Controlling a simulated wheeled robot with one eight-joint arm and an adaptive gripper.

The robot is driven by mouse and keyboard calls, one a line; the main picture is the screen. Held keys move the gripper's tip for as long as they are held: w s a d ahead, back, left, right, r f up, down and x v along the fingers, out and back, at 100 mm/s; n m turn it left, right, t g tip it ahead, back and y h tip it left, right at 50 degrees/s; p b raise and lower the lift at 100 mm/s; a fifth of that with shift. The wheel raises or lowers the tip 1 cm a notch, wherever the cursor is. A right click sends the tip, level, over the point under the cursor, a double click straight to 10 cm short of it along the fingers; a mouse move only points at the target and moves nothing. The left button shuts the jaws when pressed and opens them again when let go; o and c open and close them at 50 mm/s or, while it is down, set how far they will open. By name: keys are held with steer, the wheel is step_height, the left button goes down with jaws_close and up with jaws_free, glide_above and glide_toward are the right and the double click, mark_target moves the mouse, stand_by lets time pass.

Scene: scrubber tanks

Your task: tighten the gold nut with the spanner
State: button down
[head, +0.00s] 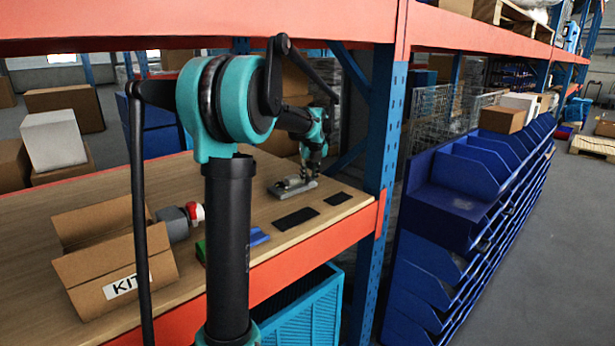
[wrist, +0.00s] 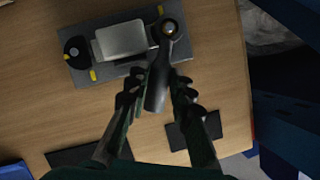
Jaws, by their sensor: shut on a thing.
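The dark grey spanner (wrist: 158,85) is held by its handle between the fingers of my gripper (wrist: 156,76). Whether the ring is fully seated on the nut I cannot tell. The nut is at the right end of a grey fixture plate (wrist: 205,50) with a silver block (wrist: 121,39) on it. In the head view my gripper (head: 309,172) is low over the fixture (head: 288,187) at the far right of the wooden table, and the spanner cannot be made out.
Dark flat pads (head: 296,218) lie on the table in front of the fixture. An open cardboard kit box (head: 118,275), a grey and red item (head: 178,220) and a blue piece (head: 256,237) are further left. A blue rack post (head: 384,140) stands close at right.

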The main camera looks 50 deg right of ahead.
steer(key=shift+d, duration=0.1)
steer(key=shift+r, duration=0.25)
stand_by(0.3)
steer(key=shift+r, duration=0.35)
steer(key=shift+r, duration=0.35)
steer(key=shift+r, duration=0.7)
steer(key=c, duration=1.9)
jaws_free()
jaws_close()
